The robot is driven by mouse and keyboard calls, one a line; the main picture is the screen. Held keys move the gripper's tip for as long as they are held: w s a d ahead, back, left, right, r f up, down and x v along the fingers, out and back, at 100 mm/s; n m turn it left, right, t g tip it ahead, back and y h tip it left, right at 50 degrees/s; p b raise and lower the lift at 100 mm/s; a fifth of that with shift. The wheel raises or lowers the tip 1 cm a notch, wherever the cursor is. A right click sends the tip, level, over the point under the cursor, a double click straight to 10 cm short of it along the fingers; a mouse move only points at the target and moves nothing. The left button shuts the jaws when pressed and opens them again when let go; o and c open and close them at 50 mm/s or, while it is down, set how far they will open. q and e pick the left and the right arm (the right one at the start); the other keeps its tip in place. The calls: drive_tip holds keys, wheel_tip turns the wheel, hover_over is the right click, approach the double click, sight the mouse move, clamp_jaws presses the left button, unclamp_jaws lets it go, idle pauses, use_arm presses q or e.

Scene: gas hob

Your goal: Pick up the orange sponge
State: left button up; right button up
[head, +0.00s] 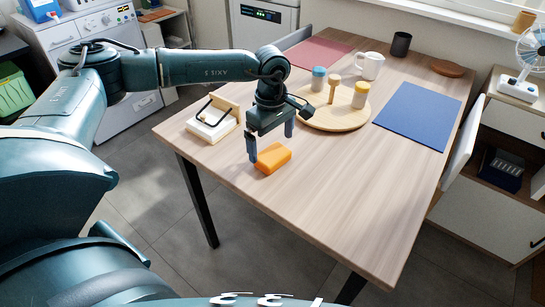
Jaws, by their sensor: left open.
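The orange sponge (273,159) lies on the wooden table (330,195) near its front left edge. My left gripper (270,145) points down just above and behind the sponge, with its two fingers apart. One finger is by the sponge's left end and the other is by its far right side. I cannot tell whether the fingers touch the sponge. My right gripper is not in view.
A napkin holder (213,120) stands left of the gripper. A round wooden tray (333,119) with shakers is close behind it on the right. A white mug (370,66), a dark cup (401,44), a blue mat (416,116) and a red mat (313,52) lie farther off. The table's front right is clear.

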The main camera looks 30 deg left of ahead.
sight(273, 153)
use_arm(q)
wheel_tip(273, 153, down, 4)
drive_tip(key=shift+w+f, duration=0.1)
drive_tip(key=shift+f, duration=0.1)
drive_tip(key=shift+c, duration=0.2)
drive_tip(key=c, duration=0.8)
drive_tip(key=shift+r, duration=0.1)
drive_tip(key=shift+c, duration=0.2)
wheel_tip(273, 153, up, 10)
